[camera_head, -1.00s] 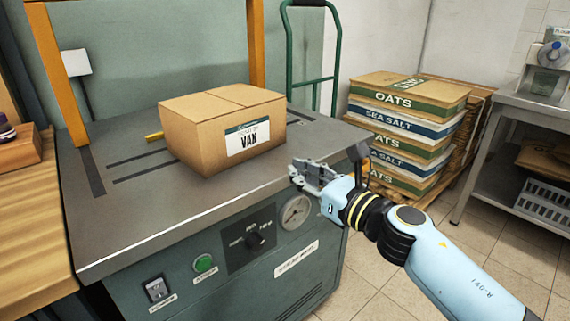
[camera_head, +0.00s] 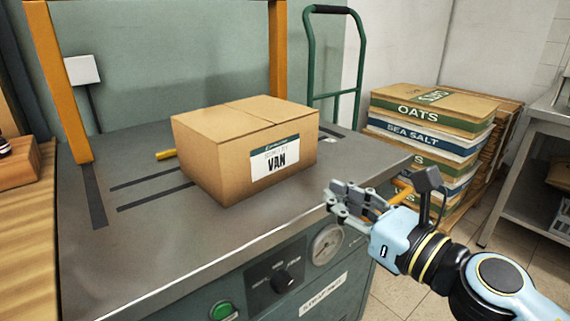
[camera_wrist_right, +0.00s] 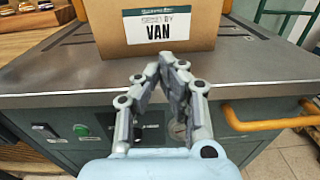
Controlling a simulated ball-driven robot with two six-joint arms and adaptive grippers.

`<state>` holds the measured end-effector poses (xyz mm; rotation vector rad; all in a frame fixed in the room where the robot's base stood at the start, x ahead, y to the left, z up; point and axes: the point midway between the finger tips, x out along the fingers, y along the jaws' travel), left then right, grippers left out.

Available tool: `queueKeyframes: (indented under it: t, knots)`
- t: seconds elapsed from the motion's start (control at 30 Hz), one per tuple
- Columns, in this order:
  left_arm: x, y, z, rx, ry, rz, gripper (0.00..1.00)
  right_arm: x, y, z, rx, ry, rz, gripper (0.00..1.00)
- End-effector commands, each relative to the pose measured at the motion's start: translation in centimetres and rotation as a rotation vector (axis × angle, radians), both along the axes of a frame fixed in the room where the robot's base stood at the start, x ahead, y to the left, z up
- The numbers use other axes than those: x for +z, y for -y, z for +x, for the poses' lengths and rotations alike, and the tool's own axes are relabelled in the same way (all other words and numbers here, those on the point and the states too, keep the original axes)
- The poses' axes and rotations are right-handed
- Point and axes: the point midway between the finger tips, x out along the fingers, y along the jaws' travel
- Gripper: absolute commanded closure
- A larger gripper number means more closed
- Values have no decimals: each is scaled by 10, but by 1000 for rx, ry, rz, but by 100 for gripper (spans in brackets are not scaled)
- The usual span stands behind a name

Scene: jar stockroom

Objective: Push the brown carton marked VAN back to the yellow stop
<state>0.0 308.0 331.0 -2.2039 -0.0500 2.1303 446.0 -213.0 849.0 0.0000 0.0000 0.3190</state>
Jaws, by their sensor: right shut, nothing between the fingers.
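The brown carton (camera_head: 225,155) marked VAN stands upright on the grey metal top of the machine (camera_head: 150,235). Its white and green label faces me. The yellow stop (camera_head: 166,154) shows as a short piece at the carton's left, mostly hidden behind it. My right gripper (camera_head: 338,196) is shut and empty, at the front edge of the top, right of and in front of the carton, apart from it. In the right wrist view the carton (camera_wrist_right: 115,30) is straight ahead of the closed fingertips (camera_wrist_right: 165,62). My left gripper is not in view.
An orange frame (camera_head: 60,80) rises at the back of the machine. A green hand truck (camera_head: 310,60) stands behind it. Stacked sacks (camera_head: 425,120) are at the right. A wooden counter (camera_head: 30,240) is at the left. The top in front of the carton is clear.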

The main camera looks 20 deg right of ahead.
Motion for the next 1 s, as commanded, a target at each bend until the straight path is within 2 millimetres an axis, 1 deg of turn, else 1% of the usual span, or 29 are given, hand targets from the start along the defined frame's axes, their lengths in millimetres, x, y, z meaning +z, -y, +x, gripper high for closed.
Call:
queueKeyframes:
  t: [0.03, 0.07, 0.1, 0.17, 0.27, 0.4, 0.5, 0.57, 0.7, 0.9, 1.0]
  knots:
    - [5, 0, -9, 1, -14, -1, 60, 5, -3, 9, -1, 5, 4, 100]
    - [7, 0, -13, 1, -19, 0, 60, 5, -5, 14, 0, 4, 3, 100]
    - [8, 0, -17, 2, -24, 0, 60, 5, -7, 22, -1, 5, 4, 100]
    - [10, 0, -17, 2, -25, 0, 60, 5, -11, 34, -1, 5, 4, 100]
    - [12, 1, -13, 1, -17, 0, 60, 4, -18, 55, 0, 5, 5, 100]
    - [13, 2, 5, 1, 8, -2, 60, 3, -28, 83, 1, 3, 2, 100]
    - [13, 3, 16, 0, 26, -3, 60, 2, -33, 99, 2, 3, 2, 100]
    - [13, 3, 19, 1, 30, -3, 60, 2, -36, 106, 2, 2, 2, 100]
    - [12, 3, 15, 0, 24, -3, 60, 2, -39, 118, 1, 1, 1, 100]
    - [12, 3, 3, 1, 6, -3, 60, 1, -41, 122, 1, 0, 0, 100]
    - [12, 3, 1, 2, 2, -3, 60, 1, -41, 122, 1, 0, 0, 100]
